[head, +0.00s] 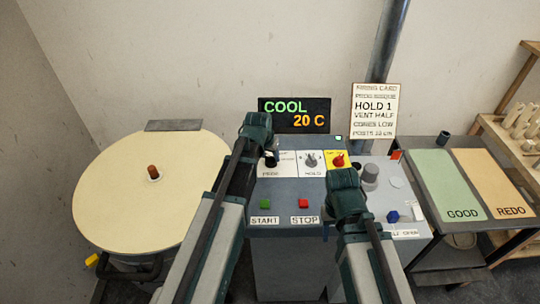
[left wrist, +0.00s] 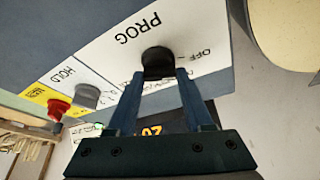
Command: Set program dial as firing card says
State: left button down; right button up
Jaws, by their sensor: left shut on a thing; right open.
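The control box has a white PROG panel with a black program dial (left wrist: 157,62), which also shows in the head view (head: 271,160). My left gripper (left wrist: 156,76) is shut on this dial, one finger on each side. The word OFF is readable beside the dial; the other marks are partly hidden by my fingers, and I cannot tell where the pointer stands. The firing card (head: 375,110) stands upright behind the box; its lines seem to read PROG BISQUE, HOLD 1, VENT HALF, CONES LOW. My right gripper (head: 345,182) is open above the box's right part, its fingers mostly hidden.
The grey HOLD dial (head: 310,160) and red dial on yellow (head: 338,160) are right of PROG. A display (head: 295,115) reads COOL 20 C. Green START (head: 265,204) and red STOP (head: 303,203) buttons are in front. A round kiln lid (head: 110,200) is left, GOOD and REDO mats right.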

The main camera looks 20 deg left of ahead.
pick_arm(q)
jog(key=shift+m, duration=0.3)
jog(key=m+h, duration=0.1)
jog(key=m, duration=0.3)
jog(key=shift+w+a+h, duration=0.15)
jog(key=shift+h, duration=0.25)
jog(key=m+g, duration=0.1)
jog(key=m, duration=0.1)
jog(key=m+h, duration=0.1)
jog(key=m, duration=0.1)
jog(key=shift+w+a+m+g, duration=0.1)
jog(key=shift+m+g, duration=0.2)
jog(key=shift+g, duration=0.1)
jog(key=m+g+h, duration=0.1)
jog(key=m, duration=0.3)
jog(key=shift+w, duration=0.15)
jog(key=shift+m+g, duration=1)
jog(key=shift+m, duration=1.4)
jog(key=shift+c, duration=1.5)
grip_release()
